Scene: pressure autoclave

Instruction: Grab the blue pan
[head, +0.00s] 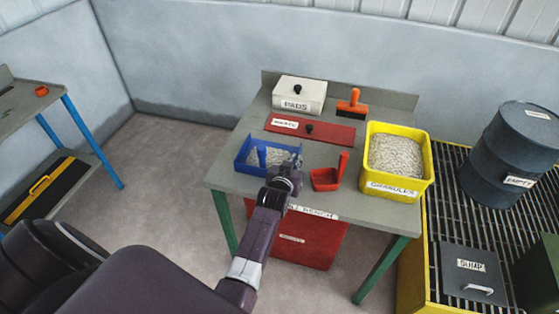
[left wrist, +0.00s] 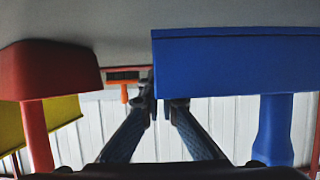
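The blue pan (head: 243,167), with an upright blue handle and pale granules inside, sits on the left front of the bench. My left gripper (head: 294,164) is at the pan's right side wall, low by the bench top. In the left wrist view the blue pan (left wrist: 235,65) fills the upper right, and its blue handle (left wrist: 274,130) hangs down in that picture. The left gripper's fingers (left wrist: 163,102) are apart at the pan's near edge, with a gap between them. Whether they touch the wall is hard to tell. My right gripper is not in view.
A red scoop (head: 325,181) stands close right of the gripper; it also shows in the left wrist view (left wrist: 45,72). The yellow granules bin (head: 425,172) is farther right. Behind are a red plate (head: 335,134), an orange-handled brush (head: 352,103) and a white pads box (head: 311,91).

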